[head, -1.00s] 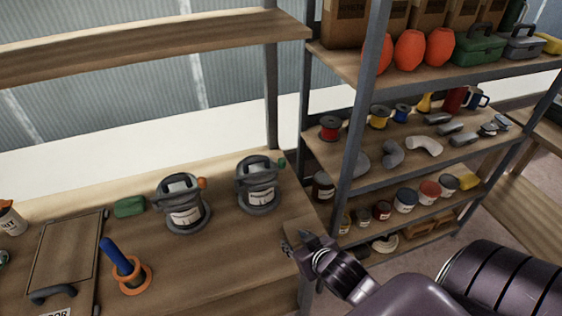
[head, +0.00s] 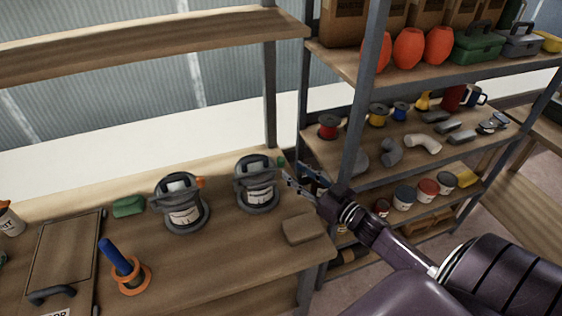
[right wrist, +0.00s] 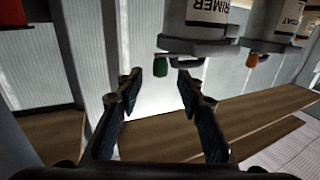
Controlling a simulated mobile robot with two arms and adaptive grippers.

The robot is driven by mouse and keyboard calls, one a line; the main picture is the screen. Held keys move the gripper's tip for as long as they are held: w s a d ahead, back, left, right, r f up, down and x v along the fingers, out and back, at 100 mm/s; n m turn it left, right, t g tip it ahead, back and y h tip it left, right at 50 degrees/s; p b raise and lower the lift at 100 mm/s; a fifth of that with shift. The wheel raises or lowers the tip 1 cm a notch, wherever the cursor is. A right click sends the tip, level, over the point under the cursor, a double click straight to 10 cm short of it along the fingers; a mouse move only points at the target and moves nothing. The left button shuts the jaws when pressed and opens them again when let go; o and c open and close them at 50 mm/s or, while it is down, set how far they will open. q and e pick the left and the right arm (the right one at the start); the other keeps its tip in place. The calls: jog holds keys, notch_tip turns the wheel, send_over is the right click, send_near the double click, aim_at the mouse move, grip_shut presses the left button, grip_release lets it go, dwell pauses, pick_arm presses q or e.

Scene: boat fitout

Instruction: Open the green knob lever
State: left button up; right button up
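The green knob (head: 281,162) sits at the right side of the right-hand grey device (head: 257,185) on the workbench. In the right wrist view, the knob (right wrist: 160,68) shows beside the device labelled PRIMER (right wrist: 207,15). My right gripper (head: 291,178) comes in from the right, its fingertips just right of and slightly below the knob. In the wrist view the gripper (right wrist: 160,88) has its two fingers spread apart, with nothing between them. The knob lies just beyond the tips, seemingly not touched. My left gripper is not in view.
A second grey device (head: 181,203) with an orange knob (head: 201,183) stands to the left. A tan block (head: 303,228) lies at the workbench's right end. A shelf post (head: 356,130) and stocked shelves stand close to my right arm.

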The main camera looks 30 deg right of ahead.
aim_at(283, 164)
jog(key=shift+w+a+p, duration=0.2)
jog(key=shift+w, duration=0.95)
jog(key=shift+w+a+p, duration=0.15)
jog(key=shift+w+p, duration=0.05)
jog(key=shift+w, duration=0.95)
jog(key=shift+w+a+p, duration=0.2)
jog(key=shift+w, duration=0.95)
jog(key=shift+c, duration=0.5)
grip_shut()
